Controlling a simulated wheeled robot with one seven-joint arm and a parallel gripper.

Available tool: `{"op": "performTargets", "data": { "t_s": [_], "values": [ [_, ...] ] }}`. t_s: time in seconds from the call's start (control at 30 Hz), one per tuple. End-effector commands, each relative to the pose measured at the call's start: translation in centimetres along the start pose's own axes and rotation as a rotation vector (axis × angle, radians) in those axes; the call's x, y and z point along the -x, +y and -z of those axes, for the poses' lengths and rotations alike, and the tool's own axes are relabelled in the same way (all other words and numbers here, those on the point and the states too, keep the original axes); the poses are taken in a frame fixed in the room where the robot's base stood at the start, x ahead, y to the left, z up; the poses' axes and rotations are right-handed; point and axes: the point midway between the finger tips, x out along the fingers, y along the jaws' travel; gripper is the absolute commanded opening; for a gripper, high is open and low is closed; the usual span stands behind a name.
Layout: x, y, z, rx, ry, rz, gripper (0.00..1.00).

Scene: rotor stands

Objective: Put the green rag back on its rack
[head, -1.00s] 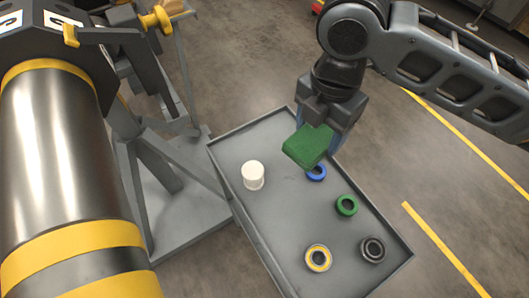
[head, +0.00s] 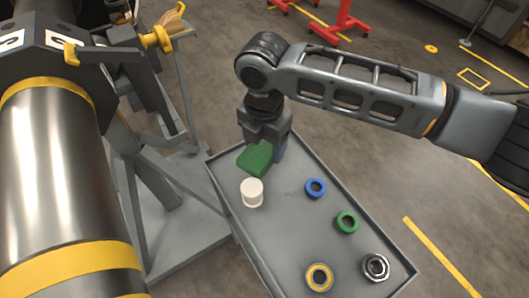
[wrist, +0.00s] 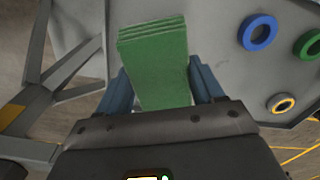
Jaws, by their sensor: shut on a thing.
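The green rag (head: 255,158) is a folded block held by my gripper (head: 268,150) above the far left part of a grey tray. In the wrist view the green rag (wrist: 155,60) sits between the two blue fingers of my gripper (wrist: 160,85), which are shut on it. In the head view the rag is just behind a white cylinder (head: 252,193) on the tray. I cannot make out a rack for the rag for certain. A yellow holder (head: 157,38) with a tan item in it stands on the frame at the upper left.
The grey tray (head: 290,225) also holds a blue ring (head: 316,187), a green ring (head: 347,222), a yellow ring (head: 319,277) and a dark metal ring (head: 376,266). A large metal rotor (head: 50,160) on a grey stand fills the left side. Red stands (head: 343,22) are far back.

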Motion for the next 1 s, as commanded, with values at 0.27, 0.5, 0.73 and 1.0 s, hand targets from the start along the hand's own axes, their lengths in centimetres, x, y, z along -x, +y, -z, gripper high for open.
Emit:
{"op": "performTargets", "data": {
  "t_s": [0.27, 0.5, 0.73, 1.0],
  "values": [
    [-3.3, -0.1, 0.1, -0.001, 0.002, 0.003, 0.43],
    [-4.0, 0.0, 0.0, -0.001, 0.001, 0.001, 0.43],
    [-4.2, 0.0, 0.0, -0.001, 0.000, 0.001, 0.70],
    [-4.2, 0.0, 0.0, -0.001, 0.001, 0.001, 0.93]
  ]
}}
